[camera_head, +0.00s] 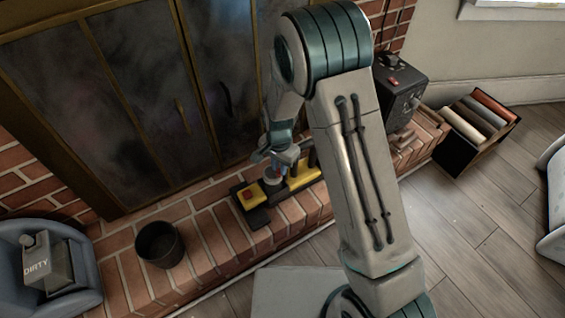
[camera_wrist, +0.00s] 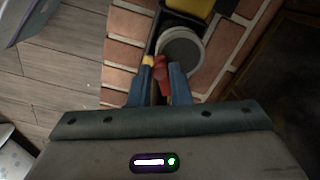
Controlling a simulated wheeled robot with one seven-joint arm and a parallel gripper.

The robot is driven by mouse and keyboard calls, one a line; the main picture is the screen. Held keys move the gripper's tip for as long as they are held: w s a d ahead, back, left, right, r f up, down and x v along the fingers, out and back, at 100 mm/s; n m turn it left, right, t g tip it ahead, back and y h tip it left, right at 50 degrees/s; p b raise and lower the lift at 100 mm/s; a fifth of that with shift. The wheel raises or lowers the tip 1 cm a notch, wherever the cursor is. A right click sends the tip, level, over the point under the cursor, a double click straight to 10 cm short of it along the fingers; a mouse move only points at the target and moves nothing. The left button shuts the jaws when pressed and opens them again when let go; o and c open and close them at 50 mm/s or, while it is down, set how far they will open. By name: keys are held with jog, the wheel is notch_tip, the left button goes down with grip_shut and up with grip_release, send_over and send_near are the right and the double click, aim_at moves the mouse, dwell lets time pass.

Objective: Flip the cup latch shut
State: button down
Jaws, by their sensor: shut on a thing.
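The yellow and black device (camera_head: 300,178) lies on the brick hearth below the closed fireplace doors. A round, pale cup (camera_head: 271,179) sits on it; in the wrist view the cup (camera_wrist: 181,50) shows from above with a grey inside. My gripper (camera_head: 277,163) is low over the device, beside the cup. In the wrist view its two blue fingers (camera_wrist: 156,78) are closed on a red latch piece (camera_wrist: 160,70) right at the cup's rim. The fingers hide part of the latch, so I cannot tell whether it is fully flipped.
A red button (camera_head: 248,195) is at the device's left end. A dark bucket (camera_head: 160,245) stands to the left on the hearth, and a blue chair-like bin (camera_head: 85,275) holds a "DIRTY" box. A black box (camera_head: 400,90) stands at right. Floor at right is mostly clear.

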jog(key=m+p, duration=0.1)
jog(key=a+m+p, duration=0.1)
jog(key=m, duration=0.1)
jog(key=shift+w+r+m, duration=0.2)
jog(key=shift+w+m, duration=0.1)
jog(key=shift+w, duration=0.1)
jog(key=shift+w+a+f+m+p, duration=0.1)
jog(key=shift+w+a+m+p, duration=0.1)
jog(key=shift+m+p, duration=0.45)
jog(key=shift+w+a+f+m+p, duration=0.1)
jog(key=shift+w+a+m+p, duration=0.05)
jog(key=shift+m+p, duration=0.45)
jog(key=shift+m, duration=0.25)
jog(key=c, duration=1.3)
grip_release()
jog(key=shift+c, duration=0.2)
notch_tip(320, 180, up, 14)
jog(key=p, duration=0.4)
